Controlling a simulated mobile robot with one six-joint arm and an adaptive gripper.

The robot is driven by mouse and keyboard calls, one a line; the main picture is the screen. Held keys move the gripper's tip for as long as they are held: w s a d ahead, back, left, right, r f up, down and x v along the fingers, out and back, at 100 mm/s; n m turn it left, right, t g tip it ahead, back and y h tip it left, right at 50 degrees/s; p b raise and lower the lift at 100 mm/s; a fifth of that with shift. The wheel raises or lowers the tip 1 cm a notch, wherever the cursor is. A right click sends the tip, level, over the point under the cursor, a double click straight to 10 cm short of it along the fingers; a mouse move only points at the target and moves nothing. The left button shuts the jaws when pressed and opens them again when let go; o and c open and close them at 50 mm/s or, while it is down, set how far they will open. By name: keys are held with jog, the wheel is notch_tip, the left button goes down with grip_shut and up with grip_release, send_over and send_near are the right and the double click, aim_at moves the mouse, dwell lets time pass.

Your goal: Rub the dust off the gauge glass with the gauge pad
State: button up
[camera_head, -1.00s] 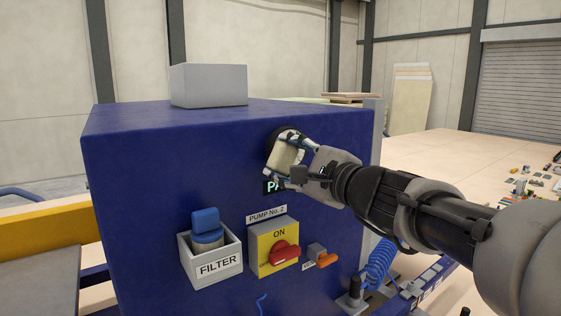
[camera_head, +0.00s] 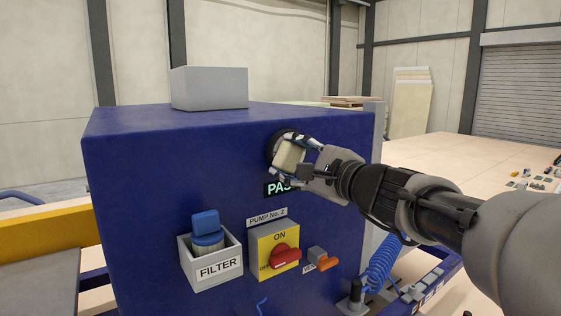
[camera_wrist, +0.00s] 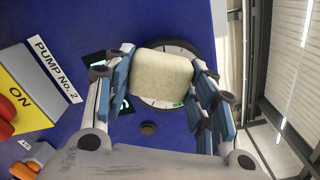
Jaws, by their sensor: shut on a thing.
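My gripper (camera_head: 291,156) is at the upper right of the blue panel's front face. Its fingers are shut on a cream, block-shaped gauge pad (camera_head: 288,155). The pad (camera_wrist: 161,80) also shows in the wrist view between the blue-lined fingers. The round gauge (camera_wrist: 158,103) lies behind the pad; its dark rim and part of its pale face show around the pad's edges. The pad covers most of the glass, so dust on it cannot be made out. I cannot tell whether the pad touches the glass.
Below are the PUMP No. 2 switch (camera_head: 274,250) with a red handle, an orange-handled vent valve (camera_head: 323,259) and the FILTER box (camera_head: 211,261) with a blue-capped part. A grey box (camera_head: 209,88) stands on the panel's top. A blue coiled hose (camera_head: 382,264) hangs at right.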

jog(key=w+d, duration=0.1)
jog(key=d, duration=0.1)
jog(key=w+d, duration=0.2)
jog(key=shift+w+d+f, duration=0.1)
jog(key=shift+w+d, duration=0.1)
jog(key=shift+d, duration=0.15)
dwell(0.3)
jog(key=shift+s+a+b, duration=0.75)
jog(key=shift+a, duration=0.3)
jog(key=shift+s+a+b, duration=0.7)
jog(key=shift+a+b, duration=0.05)
jog(key=shift+a, duration=0.3)
jog(key=shift+s+a+b, duration=0.75)
jog(key=shift+a, duration=0.3)
jog(key=shift+r+p, duration=0.35)
jog(key=shift+r, duration=0.35)
jog(key=w+d, duration=0.4)
jog(key=d, duration=0.2)
jog(key=shift+w+d+f, duration=0.15)
jog(key=shift+w+d, duration=0.05)
jog(key=shift+s+a, duration=0.1)
